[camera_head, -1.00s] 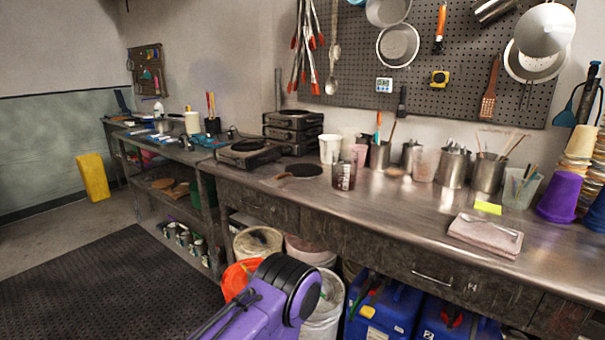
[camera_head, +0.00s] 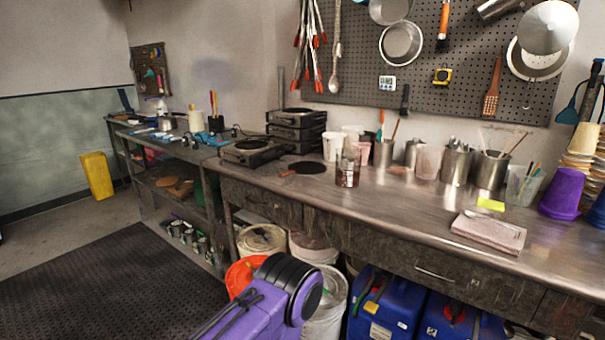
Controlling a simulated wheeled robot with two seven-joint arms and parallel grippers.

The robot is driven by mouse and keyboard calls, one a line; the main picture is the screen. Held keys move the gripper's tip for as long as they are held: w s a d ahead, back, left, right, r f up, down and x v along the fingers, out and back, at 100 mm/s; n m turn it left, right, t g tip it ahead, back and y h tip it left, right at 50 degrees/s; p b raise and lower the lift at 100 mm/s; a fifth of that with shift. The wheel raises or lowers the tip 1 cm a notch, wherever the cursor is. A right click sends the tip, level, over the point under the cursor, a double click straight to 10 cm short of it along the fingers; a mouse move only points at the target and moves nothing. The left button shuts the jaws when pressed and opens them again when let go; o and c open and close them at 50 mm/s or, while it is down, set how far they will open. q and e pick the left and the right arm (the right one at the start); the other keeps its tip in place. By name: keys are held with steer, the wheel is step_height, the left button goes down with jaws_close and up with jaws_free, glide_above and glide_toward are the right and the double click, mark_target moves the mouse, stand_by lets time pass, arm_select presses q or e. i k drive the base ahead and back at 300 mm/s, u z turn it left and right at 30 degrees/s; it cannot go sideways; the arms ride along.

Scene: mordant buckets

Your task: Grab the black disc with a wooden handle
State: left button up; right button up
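A purple and black part of my own arm shows at the bottom centre, in front of the bench and well below the disc. Neither gripper is in view, and nothing touches the disc.
A hot plate (camera_head: 251,152) stands left of the disc, with stacked hot plates (camera_head: 297,130) behind. White cups (camera_head: 332,146) stand behind the beaker. Buckets (camera_head: 262,240) and blue jugs (camera_head: 385,305) sit under the bench.

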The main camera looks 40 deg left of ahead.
mark_target(302, 168)
steer(key=z, duration=0.1)
steer(key=k, duration=0.4)
steer(key=u, duration=1.25)
steer(key=i, duration=0.7)
steer(key=u, duration=0.65)
steer(key=i, duration=1)
steer(key=z, duration=0.85)
steer(key=i, duration=0.65)
steer(key=z, duration=0.65)
